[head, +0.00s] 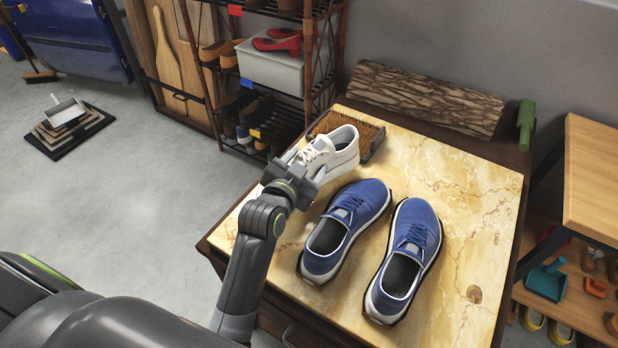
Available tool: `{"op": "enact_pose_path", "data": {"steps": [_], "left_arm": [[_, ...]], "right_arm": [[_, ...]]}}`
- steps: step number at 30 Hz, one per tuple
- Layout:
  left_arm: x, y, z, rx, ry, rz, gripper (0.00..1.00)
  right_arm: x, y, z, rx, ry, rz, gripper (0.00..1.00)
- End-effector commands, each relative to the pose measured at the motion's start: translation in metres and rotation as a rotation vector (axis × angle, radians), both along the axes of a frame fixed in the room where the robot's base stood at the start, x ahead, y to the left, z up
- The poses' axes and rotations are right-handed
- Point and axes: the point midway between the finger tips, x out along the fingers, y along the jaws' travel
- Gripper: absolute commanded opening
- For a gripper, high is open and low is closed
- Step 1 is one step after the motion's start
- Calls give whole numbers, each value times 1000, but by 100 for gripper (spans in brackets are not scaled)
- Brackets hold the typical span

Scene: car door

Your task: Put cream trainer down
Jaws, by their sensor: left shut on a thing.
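The cream trainer (338,150) is in the head view, near the back left part of the marble-topped table (458,182). My left gripper (304,172) is shut on the cream trainer at its near left end. I cannot tell whether the trainer's sole touches the tabletop. Part of the trainer is hidden behind the gripper. My right gripper is not in view.
Two blue trainers (346,222) sit side by side on the table, just right of my left arm. A brush-like tray (372,143) lies behind the cream trainer. A log (425,98) and a green-handled object (525,122) are at the back. The right side of the tabletop is clear.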

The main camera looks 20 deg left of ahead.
Motion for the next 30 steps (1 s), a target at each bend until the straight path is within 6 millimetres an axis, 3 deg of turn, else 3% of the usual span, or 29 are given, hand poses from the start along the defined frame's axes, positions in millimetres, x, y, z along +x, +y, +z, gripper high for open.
{"op": "enact_pose_path", "data": {"steps": [7, 20, 21, 25, 30], "left_arm": [[0, 0, -33, 0, 0, 1, 23], [0, 0, -40, 0, -3, 1, 23], [0, 0, -40, 0, 0, 1, 64], [0, 0, -40, 0, 0, 1, 81], [0, 0, -40, 0, 0, 1, 82]], "right_arm": [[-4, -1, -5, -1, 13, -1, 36], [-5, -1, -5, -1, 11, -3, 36], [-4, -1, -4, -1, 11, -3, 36], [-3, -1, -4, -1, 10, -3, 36], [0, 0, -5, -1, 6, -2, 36]]}}
